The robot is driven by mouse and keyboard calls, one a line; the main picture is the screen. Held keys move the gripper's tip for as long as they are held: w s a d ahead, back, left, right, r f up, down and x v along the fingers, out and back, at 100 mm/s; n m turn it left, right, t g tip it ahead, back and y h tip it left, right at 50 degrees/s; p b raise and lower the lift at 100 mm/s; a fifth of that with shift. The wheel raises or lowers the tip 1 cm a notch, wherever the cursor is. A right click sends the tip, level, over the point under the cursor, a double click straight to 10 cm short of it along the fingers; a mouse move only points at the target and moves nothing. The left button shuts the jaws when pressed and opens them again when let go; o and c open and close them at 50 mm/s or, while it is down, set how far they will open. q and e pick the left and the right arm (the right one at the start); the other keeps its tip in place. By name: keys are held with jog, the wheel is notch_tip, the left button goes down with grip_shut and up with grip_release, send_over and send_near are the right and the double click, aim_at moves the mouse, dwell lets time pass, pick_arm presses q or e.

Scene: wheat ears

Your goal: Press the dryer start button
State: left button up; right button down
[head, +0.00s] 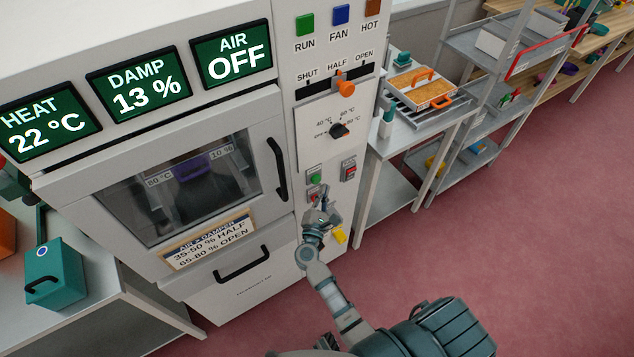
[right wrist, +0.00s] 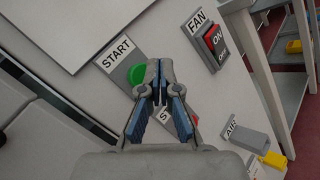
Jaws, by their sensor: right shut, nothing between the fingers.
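The dryer (head: 283,230) is a white cabinet with a control panel on its right side. The green start button (head: 315,178) sits low on that panel; in the right wrist view the green button (right wrist: 137,74) is beside the START label, its right edge partly covered by a finger. My right gripper (head: 322,199) is shut and empty, just below the start button in the head view. In the right wrist view its fingertips (right wrist: 159,72) overlap the button's edge; I cannot tell whether they touch. A red button (right wrist: 194,119) by the stop label is mostly hidden behind the gripper. My left gripper is not in view.
A red FAN switch (right wrist: 214,39) is right of the start button. A grey AIR lever (right wrist: 248,136) and a yellow part (right wrist: 273,160) are lower right. The displays read HEAT 22 °C, DAMP 13 %, AIR OFF (head: 232,55). A side table (head: 408,145) stands right of the dryer.

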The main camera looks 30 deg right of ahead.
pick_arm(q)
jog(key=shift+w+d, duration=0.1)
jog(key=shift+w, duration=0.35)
pick_arm(e)
jog(key=shift+w+a, duration=0.1)
jog(key=shift+w, duration=0.25)
pick_arm(q)
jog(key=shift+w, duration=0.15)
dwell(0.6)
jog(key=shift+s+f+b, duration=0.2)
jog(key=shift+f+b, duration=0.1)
jog(key=shift+b, duration=0.1)
pick_arm(e)
jog(key=shift+w+r, duration=0.1)
jog(key=shift+w, duration=0.25)
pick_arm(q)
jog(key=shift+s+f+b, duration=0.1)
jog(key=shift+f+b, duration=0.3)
pick_arm(e)
jog(key=shift+w, duration=0.55)
jog(key=shift+s, duration=1)
jog(key=s, duration=0.5)
jog(key=shift+d, duration=0.25)
